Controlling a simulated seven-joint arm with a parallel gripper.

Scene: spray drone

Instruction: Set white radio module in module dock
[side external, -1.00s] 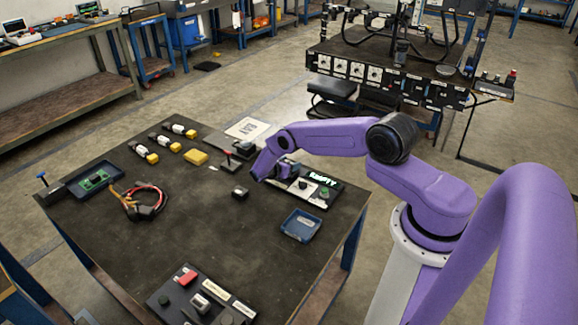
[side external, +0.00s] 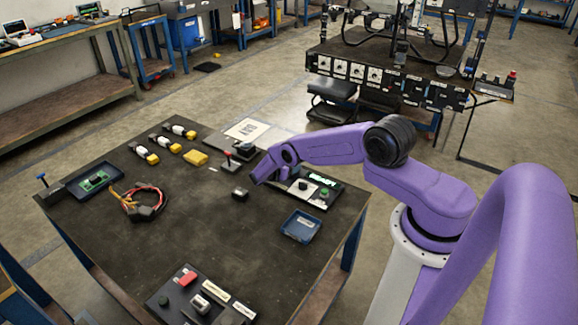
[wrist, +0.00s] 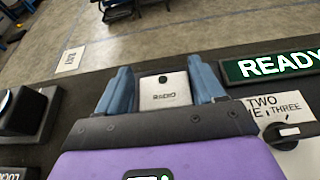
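The white radio module (wrist: 165,91), labelled RADIO with a dark dot near its top, is between the two blue fingers of my gripper (wrist: 162,88) in the wrist view. I cannot tell for certain which fixture is the module dock.
A panel with a green READY display (wrist: 275,67) and a knob (wrist: 287,133) is right of my gripper. A dark fixture (wrist: 25,112) is on the left; a red-topped lever (side external: 228,158) is nearby. A blue tray (side external: 300,226) is in front. The table's middle (side external: 210,235) is clear.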

